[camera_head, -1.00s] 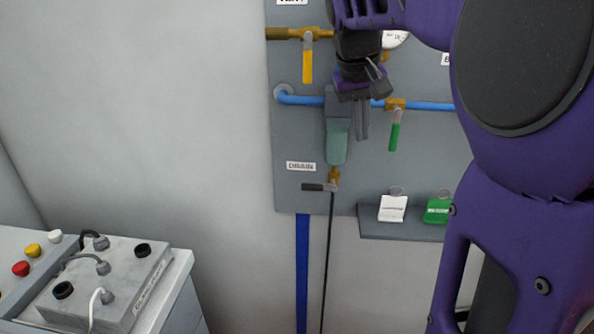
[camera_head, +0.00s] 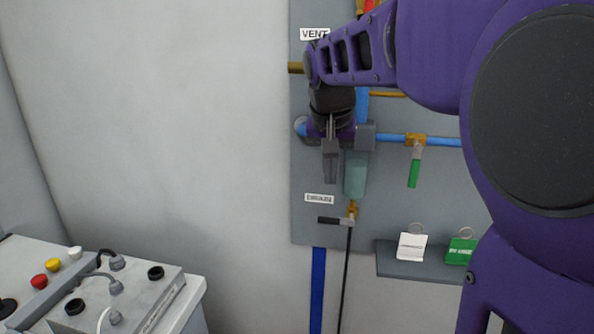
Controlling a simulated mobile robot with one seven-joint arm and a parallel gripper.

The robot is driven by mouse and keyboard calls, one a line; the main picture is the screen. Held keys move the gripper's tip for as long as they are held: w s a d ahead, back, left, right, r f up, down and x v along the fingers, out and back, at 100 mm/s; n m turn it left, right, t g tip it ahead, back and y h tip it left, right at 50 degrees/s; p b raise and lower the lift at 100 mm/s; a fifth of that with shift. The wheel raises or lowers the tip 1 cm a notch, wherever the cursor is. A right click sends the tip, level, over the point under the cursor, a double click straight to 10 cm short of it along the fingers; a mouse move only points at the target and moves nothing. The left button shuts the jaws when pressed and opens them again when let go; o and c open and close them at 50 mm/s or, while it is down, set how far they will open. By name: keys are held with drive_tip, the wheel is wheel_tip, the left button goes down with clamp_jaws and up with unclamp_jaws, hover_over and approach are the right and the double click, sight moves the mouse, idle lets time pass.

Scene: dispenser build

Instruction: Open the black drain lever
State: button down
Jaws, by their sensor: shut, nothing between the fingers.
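The black drain lever (camera_head: 330,220) sticks out to the left, about level, from a small brass valve (camera_head: 352,209) under the green filter bowl (camera_head: 355,176). The DRAIN label (camera_head: 320,198) is on the panel just above the lever. A thin black hose runs down from the valve. My gripper (camera_head: 331,181) points down in front of the panel, left of the bowl and above the label and lever. Its fingers are shut with nothing between them, and it is apart from the lever in the picture.
A green-handled lever (camera_head: 415,167) hangs from the blue pipe to the right. A small shelf (camera_head: 400,263) with white and green tags juts out at lower right. A grey control box (camera_head: 120,300) stands at lower left. The wall left of the panel is bare.

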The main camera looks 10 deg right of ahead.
sight(325, 221)
drive_tip(key=b+x, duration=0.1)
drive_tip(key=x, duration=0.9)
drive_tip(key=shift+s+f+b, duration=0.2)
drive_tip(key=shift+f+b, duration=0.15)
drive_tip(key=shift+f, duration=0.1)
drive_tip(key=shift+w+a+f+h+p, duration=0.1)
drive_tip(key=shift+a+f+h+p, duration=0.2)
drive_tip(key=shift+h, duration=0.4)
drive_tip(key=shift+w+a+f+n+g+h+p, duration=0.1)
drive_tip(key=shift+a+f+n+g+h+p, duration=0.15)
drive_tip(key=shift+h, duration=0.25)
drive_tip(key=shift+f+n+g+h+p, duration=0.15)
drive_tip(key=shift+f+g+h, duration=0.15)
drive_tip(key=shift+h, duration=0.2)
drive_tip(key=shift+a+f+h, duration=0.15)
drive_tip(key=shift+f+h, duration=0.45)
drive_tip(key=shift+h, duration=0.3)
wheel_tip(325, 221, down, 6)
drive_tip(key=d+n+g+h+b, duration=0.2)
drive_tip(key=n+h, duration=0.1)
drive_tip(key=h, duration=0.9)
drive_tip(key=shift+s+d+n, duration=0.2)
drive_tip(key=shift+s+n, duration=0.1)
drive_tip(key=shift+s, duration=0.05)
